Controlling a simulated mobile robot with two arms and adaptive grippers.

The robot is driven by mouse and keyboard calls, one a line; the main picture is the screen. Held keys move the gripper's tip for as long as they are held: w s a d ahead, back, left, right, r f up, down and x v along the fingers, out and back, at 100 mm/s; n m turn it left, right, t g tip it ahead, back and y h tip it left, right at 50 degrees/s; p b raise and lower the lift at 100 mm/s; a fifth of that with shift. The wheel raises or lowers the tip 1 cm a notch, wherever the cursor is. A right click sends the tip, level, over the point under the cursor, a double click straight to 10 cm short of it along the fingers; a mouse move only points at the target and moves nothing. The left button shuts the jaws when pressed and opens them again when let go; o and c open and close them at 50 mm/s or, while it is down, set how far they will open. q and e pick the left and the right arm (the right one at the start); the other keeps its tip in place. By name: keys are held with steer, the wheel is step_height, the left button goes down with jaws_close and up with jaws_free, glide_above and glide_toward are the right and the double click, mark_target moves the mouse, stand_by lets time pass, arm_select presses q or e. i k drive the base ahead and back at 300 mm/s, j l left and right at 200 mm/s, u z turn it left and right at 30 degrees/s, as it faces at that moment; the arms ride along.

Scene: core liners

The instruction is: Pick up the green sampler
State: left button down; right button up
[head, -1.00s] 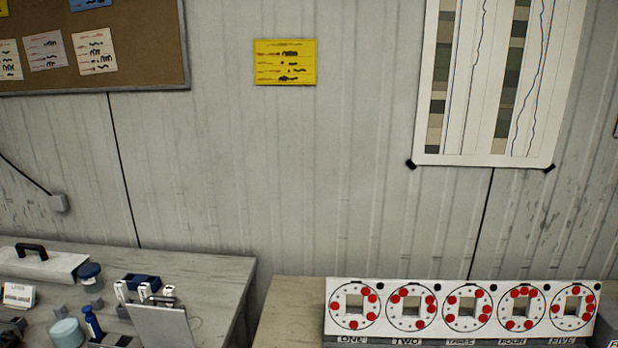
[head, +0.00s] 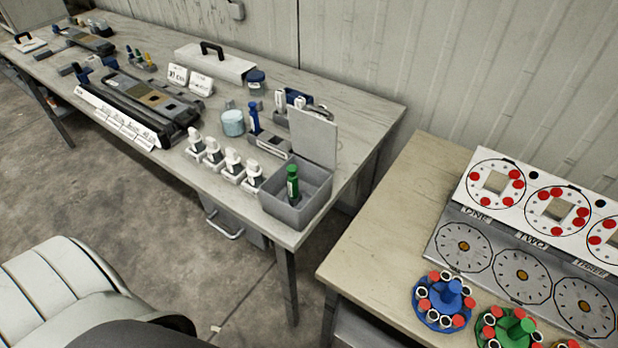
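A green cylinder with a dark band (head: 292,184) stands upright in an open grey box (head: 313,197) at the right end of the long bench. A round green piece with a knob and red and white parts around its rim (head: 508,330) sits on the right table, partly cut off by the bottom edge of the head view. Which of these two is called the sampler, I cannot tell. Neither of my grippers shows in the head view.
A similar blue piece (head: 443,299) is left of the green one. A board with numbered dials (head: 500,247) stands behind them. White-topped pieces (head: 232,164) line the long bench (head: 365,110). A gap separates the bench from the right table (head: 405,200).

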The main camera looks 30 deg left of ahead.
mark_target(292, 183)
steer(key=u, duration=1.45)
